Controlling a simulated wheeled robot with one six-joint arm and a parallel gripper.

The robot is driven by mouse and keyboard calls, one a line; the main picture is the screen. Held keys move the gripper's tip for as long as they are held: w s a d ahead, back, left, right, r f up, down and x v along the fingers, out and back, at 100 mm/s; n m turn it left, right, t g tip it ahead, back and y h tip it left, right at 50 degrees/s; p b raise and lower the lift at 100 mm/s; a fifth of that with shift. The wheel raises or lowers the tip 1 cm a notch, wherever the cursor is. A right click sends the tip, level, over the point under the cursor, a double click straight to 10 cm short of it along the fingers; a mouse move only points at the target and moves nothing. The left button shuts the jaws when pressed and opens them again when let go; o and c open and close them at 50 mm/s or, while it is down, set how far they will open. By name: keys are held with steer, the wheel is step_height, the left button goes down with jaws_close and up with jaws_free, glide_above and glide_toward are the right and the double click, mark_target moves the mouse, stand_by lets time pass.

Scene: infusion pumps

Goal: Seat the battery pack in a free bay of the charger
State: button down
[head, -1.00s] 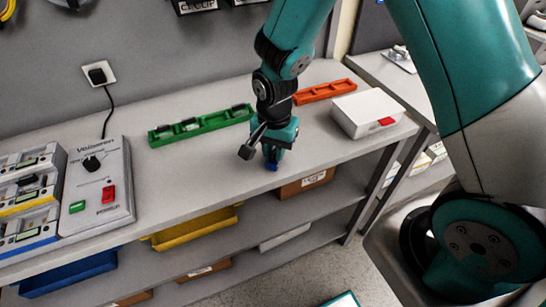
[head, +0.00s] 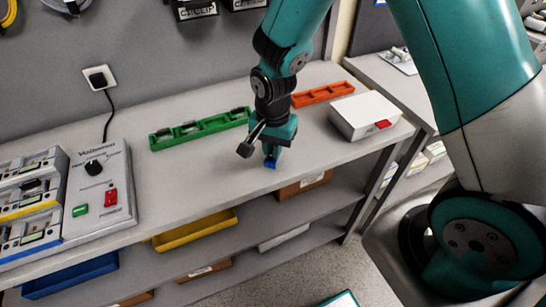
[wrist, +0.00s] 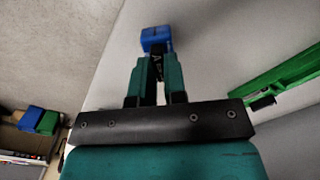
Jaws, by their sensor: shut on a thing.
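My gripper (head: 271,156) is shut on a small battery pack with a blue end (head: 270,163), above the front part of the bench. In the wrist view the pack's blue end (wrist: 157,39) sticks out past the fingertips, and a dark part with a light marking shows between the fingers. A grey unit (head: 122,165) with a black knob and green and red switches stands at the left, cabled to a wall socket. Striped modules (head: 30,212) stand beside it. A green rack (head: 199,130) with several dark pieces lies behind my gripper. I cannot tell for certain which is the charger.
An orange compartment tray (head: 322,94) and a white box with a red patch (head: 368,113) stand to the right of my gripper. The bench (head: 190,179) is clear between the grey unit and my gripper. Yellow (head: 196,228) and blue (head: 70,275) bins sit on the shelf below.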

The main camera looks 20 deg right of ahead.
steer(key=shift+r+p, duration=1.6)
steer(key=shift+r, duration=0.5)
